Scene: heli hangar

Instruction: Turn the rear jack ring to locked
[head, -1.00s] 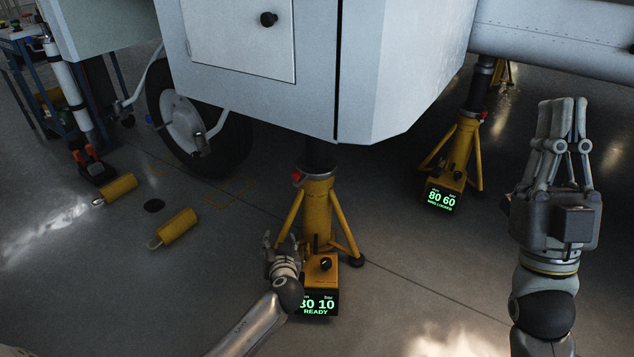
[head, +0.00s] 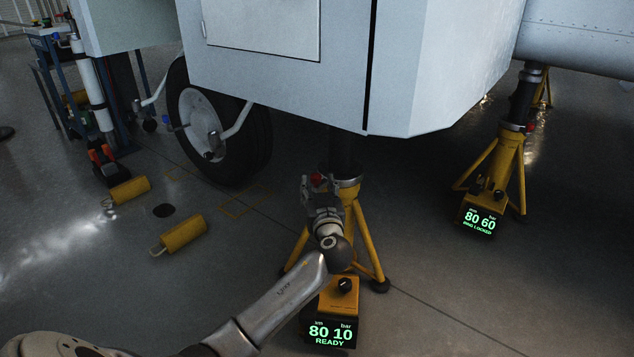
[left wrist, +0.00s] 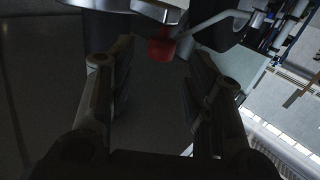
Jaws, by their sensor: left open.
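The near yellow jack (head: 352,222) stands under the aircraft belly, and its display (head: 330,333) reads 80, 10 and READY. Its ring (head: 347,182) sits at the top of the yellow body, with a red tab (head: 317,180) at the left. My left gripper (head: 319,188) is at the ring's left side, by the red tab. In the left wrist view, the open fingers (left wrist: 156,62) stand on either side of the line to the red tab (left wrist: 161,47), which shows near the fingertips. I cannot tell whether they touch. My right gripper is out of view.
A second yellow jack (head: 500,165) at the right has a display (head: 479,221) reading 80, 60 and RING LOCKED. A wheel (head: 217,125) stands behind left. Yellow chocks (head: 182,234) lie on the floor at the left. The grey belly (head: 290,70) hangs low over the near jack.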

